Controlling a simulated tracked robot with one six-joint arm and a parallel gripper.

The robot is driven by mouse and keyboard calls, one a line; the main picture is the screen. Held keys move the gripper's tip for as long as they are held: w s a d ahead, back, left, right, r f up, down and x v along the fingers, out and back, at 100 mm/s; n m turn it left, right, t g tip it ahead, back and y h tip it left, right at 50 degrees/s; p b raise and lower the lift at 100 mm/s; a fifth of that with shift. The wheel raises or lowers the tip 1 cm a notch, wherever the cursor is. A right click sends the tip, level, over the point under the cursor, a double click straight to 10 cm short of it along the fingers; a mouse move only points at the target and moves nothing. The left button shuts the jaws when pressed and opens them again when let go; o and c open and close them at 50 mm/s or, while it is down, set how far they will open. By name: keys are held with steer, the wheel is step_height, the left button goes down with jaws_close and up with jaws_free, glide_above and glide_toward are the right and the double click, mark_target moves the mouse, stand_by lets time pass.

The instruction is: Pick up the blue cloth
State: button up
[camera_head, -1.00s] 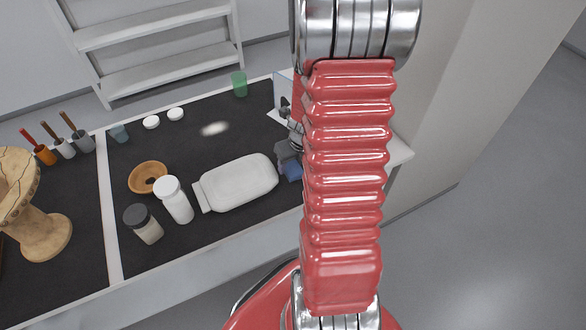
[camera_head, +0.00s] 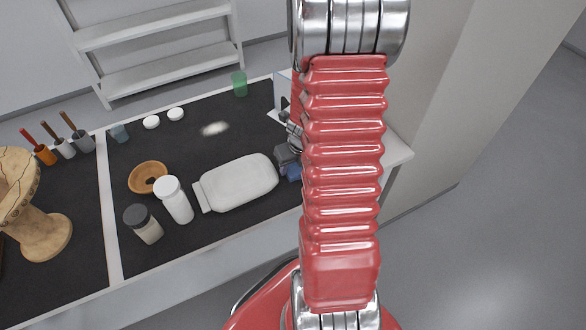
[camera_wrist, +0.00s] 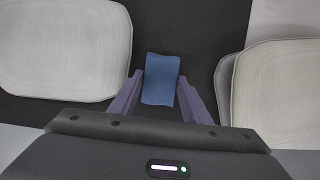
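The blue cloth (camera_wrist: 160,80) lies on the dark table mat in the wrist view, between and just beyond the tips of my gripper's two fingers. My gripper (camera_wrist: 158,88) is open, with one finger on either side of the cloth's near part. I cannot tell whether the fingers touch it. In the head view a small bit of the blue cloth (camera_head: 293,172) shows beside my red arm, which hides the rest. My gripper (camera_head: 285,158) shows there only in part.
A white flat bottle (camera_head: 238,183) lies left of the cloth. In the wrist view, pale rounded objects (camera_wrist: 65,48) (camera_wrist: 275,85) flank the cloth.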

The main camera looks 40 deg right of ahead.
mark_target(292, 168)
steer(key=c, duration=0.4)
steer(key=shift+r, duration=0.1)
steer(key=shift+c, duration=0.2)
step_height(292, 168, up, 10)
stand_by(0.5)
stand_by(0.4)
steer(key=o, duration=0.5)
steer(key=shift+c, duration=0.2)
steer(key=c, duration=0.4)
steer(key=shift+w+a, duration=0.1)
